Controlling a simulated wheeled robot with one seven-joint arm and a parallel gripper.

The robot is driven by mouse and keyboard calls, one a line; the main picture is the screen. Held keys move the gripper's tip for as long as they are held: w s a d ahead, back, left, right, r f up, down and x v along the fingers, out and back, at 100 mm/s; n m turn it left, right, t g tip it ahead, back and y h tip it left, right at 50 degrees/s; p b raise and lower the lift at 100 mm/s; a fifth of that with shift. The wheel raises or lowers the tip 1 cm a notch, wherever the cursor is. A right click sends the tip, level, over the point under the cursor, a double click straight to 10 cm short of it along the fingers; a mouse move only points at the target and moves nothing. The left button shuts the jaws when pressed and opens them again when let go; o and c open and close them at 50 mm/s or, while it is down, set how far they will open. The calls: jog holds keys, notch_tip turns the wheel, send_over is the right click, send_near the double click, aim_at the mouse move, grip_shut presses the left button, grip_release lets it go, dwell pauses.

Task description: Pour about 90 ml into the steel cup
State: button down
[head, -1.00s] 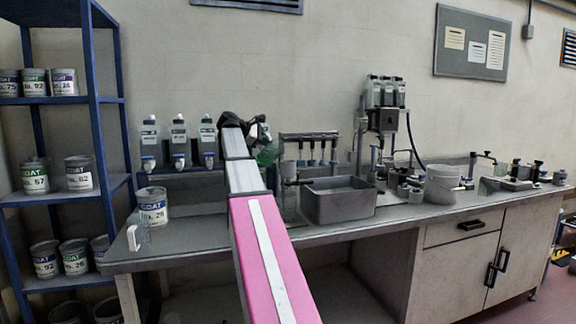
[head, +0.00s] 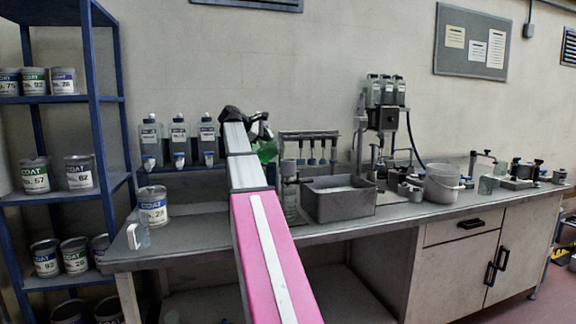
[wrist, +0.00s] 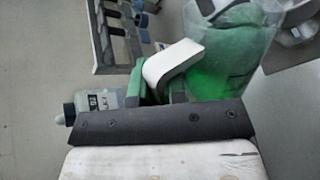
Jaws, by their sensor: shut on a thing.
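My gripper (head: 256,128) is over the bench, partly hidden behind my arm. In the wrist view its green-padded fingers (wrist: 158,82) are shut on the white handle of a clear jug (wrist: 243,35) holding green liquid. The jug also shows in the head view (head: 267,151), in front of the wall and left of the grey basin. Its exact tilt is hard to judge, and I see no clear stream. I cannot pick out the steel cup with certainty. A round grey thing is partly cut off at the wrist view's top right.
A grey basin (head: 338,205) and a hanging rack (head: 310,137) stand beside the jug. A clear jug with a white handle (head: 138,235) and a paint can (head: 153,205) stand at the bench's left. A white bucket (head: 441,184) and several small fittings stand to the right.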

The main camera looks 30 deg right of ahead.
aim_at(274, 140)
jog(key=shift+s+d+r+m+t+y+p, duration=0.2)
jog(key=shift+s+r+m+t+y+p, duration=0.1)
jog(key=shift+s+r+m+t+p, duration=0.4)
dwell(0.7)
jog(key=shift+s+d+r, duration=0.1)
jog(key=shift+s+r, duration=0.1)
jog(key=shift+s, duration=0.05)
jog(key=shift+s+r, duration=0.1)
jog(key=shift+s, duration=0.2)
dwell(0.5)
jog(key=shift+s+d+r+m+y+p, duration=0.3)
jog(key=shift+s+p, duration=0.05)
jog(key=shift+s, duration=0.05)
dwell(0.7)
jog(key=shift+s+d+r+m+t+p, duration=0.25)
jog(key=shift+s+t+p, duration=0.15)
jog(key=shift+s+p, duration=0.1)
jog(key=shift+s+d+r+m+t+p, duration=0.1)
jog(key=shift+s+r+m+t+p, duration=0.15)
jog(key=shift+s+t+p, duration=0.15)
dwell(2.0)
